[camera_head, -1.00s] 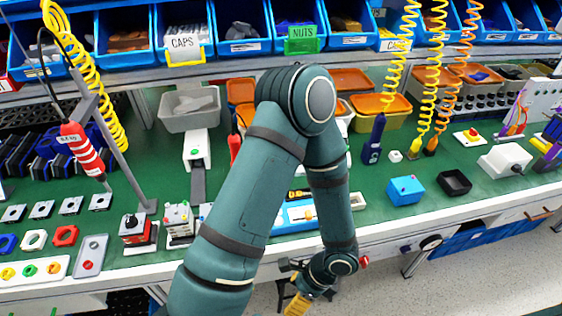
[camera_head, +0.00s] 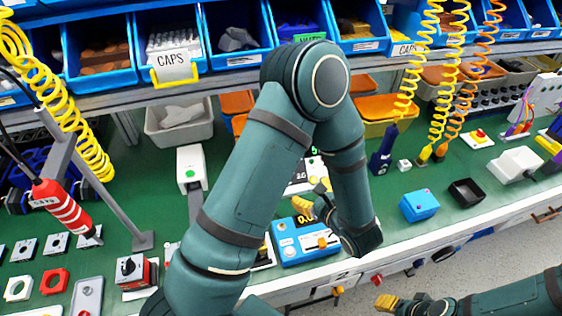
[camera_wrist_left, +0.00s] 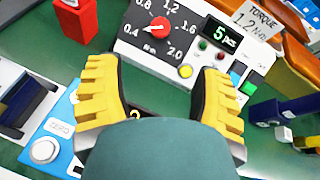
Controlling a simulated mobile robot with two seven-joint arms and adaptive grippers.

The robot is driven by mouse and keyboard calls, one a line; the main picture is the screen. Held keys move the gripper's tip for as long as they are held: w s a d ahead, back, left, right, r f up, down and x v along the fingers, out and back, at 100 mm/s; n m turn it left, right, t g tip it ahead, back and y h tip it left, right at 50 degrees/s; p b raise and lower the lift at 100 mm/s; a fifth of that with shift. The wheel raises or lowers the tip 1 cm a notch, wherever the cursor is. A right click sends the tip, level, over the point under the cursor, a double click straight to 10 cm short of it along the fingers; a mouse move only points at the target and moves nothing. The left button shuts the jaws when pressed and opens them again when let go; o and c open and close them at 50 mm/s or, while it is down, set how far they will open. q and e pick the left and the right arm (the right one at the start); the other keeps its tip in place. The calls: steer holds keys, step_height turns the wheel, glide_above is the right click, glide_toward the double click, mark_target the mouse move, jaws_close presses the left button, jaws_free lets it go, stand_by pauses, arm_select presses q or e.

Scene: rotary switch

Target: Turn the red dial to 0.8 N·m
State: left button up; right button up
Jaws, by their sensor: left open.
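A blue box (camera_head: 303,243) with buttons lies near the front edge. A red block (camera_wrist_left: 75,20) stands left of the panel. Coiled cables (camera_head: 408,65) hang at the right.

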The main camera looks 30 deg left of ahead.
arm_select(q)
steer(key=x, duration=1.4)
steer(key=shift+a+r+b, duration=0.1)
steer(key=shift+b, duration=0.25)
jaws_close()
